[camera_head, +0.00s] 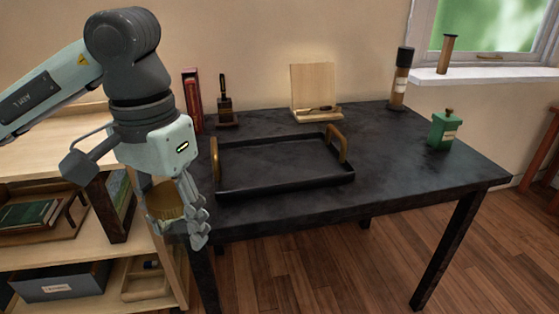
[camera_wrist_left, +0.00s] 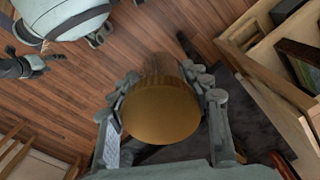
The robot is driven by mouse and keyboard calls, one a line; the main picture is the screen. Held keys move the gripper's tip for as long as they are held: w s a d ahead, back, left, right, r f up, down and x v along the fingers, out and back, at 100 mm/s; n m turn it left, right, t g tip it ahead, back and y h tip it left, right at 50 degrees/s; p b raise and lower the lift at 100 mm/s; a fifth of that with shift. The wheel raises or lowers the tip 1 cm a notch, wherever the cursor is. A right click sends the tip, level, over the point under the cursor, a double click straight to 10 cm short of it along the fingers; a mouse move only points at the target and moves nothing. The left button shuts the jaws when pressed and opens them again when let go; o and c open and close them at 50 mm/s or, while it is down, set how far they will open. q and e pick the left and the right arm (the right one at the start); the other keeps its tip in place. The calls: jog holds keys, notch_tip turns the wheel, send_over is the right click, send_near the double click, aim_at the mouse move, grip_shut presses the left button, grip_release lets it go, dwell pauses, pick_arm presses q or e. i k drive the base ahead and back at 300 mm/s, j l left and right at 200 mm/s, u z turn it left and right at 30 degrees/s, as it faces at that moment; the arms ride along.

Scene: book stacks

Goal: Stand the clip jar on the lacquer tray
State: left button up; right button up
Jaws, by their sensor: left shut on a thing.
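The jar (camera_head: 165,201) is a brownish-gold round thing. My left gripper (camera_head: 186,214) is shut on it, off the table's front left corner and left of the tray. In the left wrist view the jar (camera_wrist_left: 160,108) sits between the fingers, its round brass-coloured end facing the camera. The fingers hide part of its side in the head view. The lacquer tray (camera_head: 290,187) is black, with a low rim and two raised brass handles. It lies on the dark table and looks empty.
The dark table (camera_head: 400,165) also carries a green canister (camera_head: 444,131), a tall dark-topped cylinder (camera_head: 401,80), a wooden stand (camera_head: 313,88), a small dark tool on a base (camera_head: 226,102) and a red upright thing (camera_head: 193,98). A wooden shelf unit (camera_head: 60,262) stands at the left.

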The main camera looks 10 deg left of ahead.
aim_at(254, 162)
jog(key=i, duration=0.9)
